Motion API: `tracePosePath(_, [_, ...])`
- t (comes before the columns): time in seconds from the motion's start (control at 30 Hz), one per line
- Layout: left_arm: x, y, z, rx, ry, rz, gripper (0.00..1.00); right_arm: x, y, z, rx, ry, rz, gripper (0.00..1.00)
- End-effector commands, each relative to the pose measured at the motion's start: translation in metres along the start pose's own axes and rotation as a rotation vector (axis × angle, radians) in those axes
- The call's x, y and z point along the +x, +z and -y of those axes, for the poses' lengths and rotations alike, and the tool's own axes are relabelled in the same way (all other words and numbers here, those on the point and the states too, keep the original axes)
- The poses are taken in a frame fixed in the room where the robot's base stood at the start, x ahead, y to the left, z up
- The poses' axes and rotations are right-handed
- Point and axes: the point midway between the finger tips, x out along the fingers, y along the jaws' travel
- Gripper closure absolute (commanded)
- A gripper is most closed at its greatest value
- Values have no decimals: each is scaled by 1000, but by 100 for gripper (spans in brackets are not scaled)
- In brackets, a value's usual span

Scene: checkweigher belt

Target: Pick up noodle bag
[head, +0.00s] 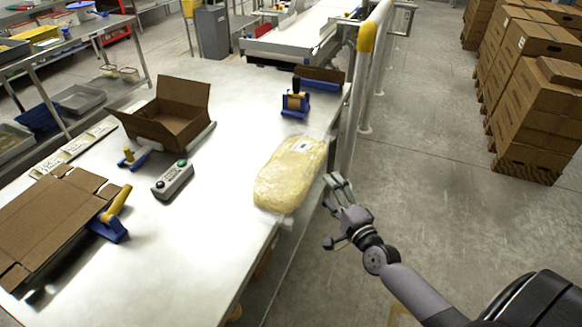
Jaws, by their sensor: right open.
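The noodle bag (291,174) is a clear plastic bag with yellowish contents and a small white label. It lies flat near the right edge of the pale worktable (222,138). My right gripper (331,212) is open and empty, just to the right of the bag and beside the table edge. A gap shows between its fingers and the bag in the picture; the exact height difference is unclear. My left gripper is not in view.
An open cardboard box (172,122), a button box (172,180), a tape dispenser (295,102) and flattened cardboard (45,225) are on the table. A railing with a yellow cap (367,37) stands beyond the bag. Stacked cartons (535,100) stand at right; floor between is clear.

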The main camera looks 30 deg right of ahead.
Motion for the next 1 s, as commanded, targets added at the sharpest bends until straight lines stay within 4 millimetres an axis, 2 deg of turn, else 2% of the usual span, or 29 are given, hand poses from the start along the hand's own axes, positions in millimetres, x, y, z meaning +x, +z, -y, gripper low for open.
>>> tracePosePath(0.1, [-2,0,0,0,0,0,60,21,0,1,0,0,0,28])
tracePosePath(0.37, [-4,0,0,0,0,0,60,39,1,1,-1,2,1,28])
tracePosePath(0.57, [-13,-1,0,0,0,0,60,67,7,11,0,-1,0,28])
tracePosePath(0.7, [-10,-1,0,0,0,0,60,83,7,7,-1,1,1,28])
tracePosePath(1.0, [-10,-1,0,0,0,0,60,88,6,7,-1,2,1,28])
